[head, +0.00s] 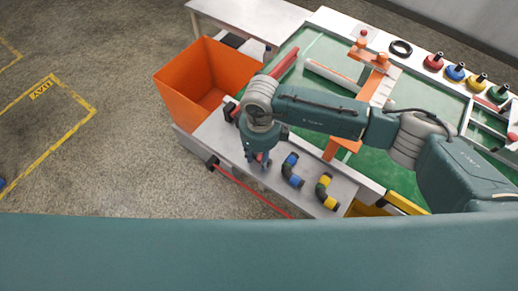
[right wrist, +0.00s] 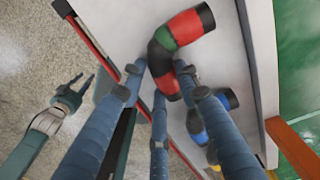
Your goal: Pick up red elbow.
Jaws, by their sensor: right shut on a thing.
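The red elbow (right wrist: 178,32) shows in the right wrist view as a bent red pipe with a green band and black ends. My right gripper (right wrist: 160,88) is shut on its lower red end, with fingers on both sides. In the head view the right gripper (head: 262,160) points down over the grey shelf and mostly hides the red elbow. I cannot tell whether the elbow is clear of the shelf. My left gripper (right wrist: 84,82) shows small in the right wrist view, over the floor, its fingers apart and empty.
A blue elbow (head: 291,168) and a yellow elbow (head: 326,192) lie right of the right gripper on the grey shelf (head: 222,146). An orange bin (head: 183,76) stands at the left. A green-topped table (head: 425,92) with an orange frame lies behind my arm.

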